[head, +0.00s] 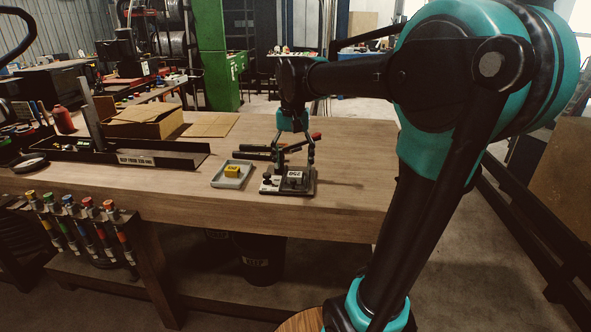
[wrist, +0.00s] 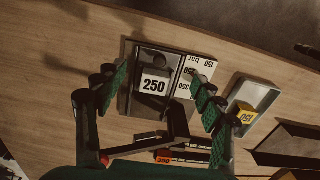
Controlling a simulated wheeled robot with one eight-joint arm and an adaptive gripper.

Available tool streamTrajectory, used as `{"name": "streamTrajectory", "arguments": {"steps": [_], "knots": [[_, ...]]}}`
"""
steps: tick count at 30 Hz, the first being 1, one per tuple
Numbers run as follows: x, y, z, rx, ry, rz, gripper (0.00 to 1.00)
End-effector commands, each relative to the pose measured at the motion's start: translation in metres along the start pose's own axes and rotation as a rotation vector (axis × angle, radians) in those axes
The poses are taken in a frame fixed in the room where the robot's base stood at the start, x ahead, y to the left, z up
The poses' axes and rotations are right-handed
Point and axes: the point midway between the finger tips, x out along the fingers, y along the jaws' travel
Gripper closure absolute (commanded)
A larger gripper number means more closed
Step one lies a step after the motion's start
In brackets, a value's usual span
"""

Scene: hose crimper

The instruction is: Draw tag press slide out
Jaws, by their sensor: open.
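The tag press (head: 300,190) is a small dark unit on the wooden bench, near the front edge. In the wrist view it shows a dark block with a white "250" label (wrist: 154,85) in its frame (wrist: 130,48), beside a white plate (wrist: 199,66) marked 150, 250 and 350 bar. I cannot tell how far the slide is in or out. My gripper (head: 295,160) points down over the press. In the wrist view my gripper (wrist: 160,80) is open, with a green-padded finger on either side of the labelled block and nothing held. Contact with the block cannot be made out.
A grey tray (head: 219,183) with a yellow "150" block (wrist: 247,114) stands left of the press. A long dark rack (head: 190,160) and a cardboard box (head: 145,122) are further left. Bench right of the press is clear.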

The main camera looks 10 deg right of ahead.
Motion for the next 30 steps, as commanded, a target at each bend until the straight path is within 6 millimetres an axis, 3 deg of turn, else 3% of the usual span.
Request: {"name": "streamTrajectory", "arguments": {"steps": [15,30], "knots": [[-0.032,0.0,0.0,0.0,0.0,0.0,0.31],[-0.035,0.0,0.0,0.0,0.0,0.0,0.31]]}}
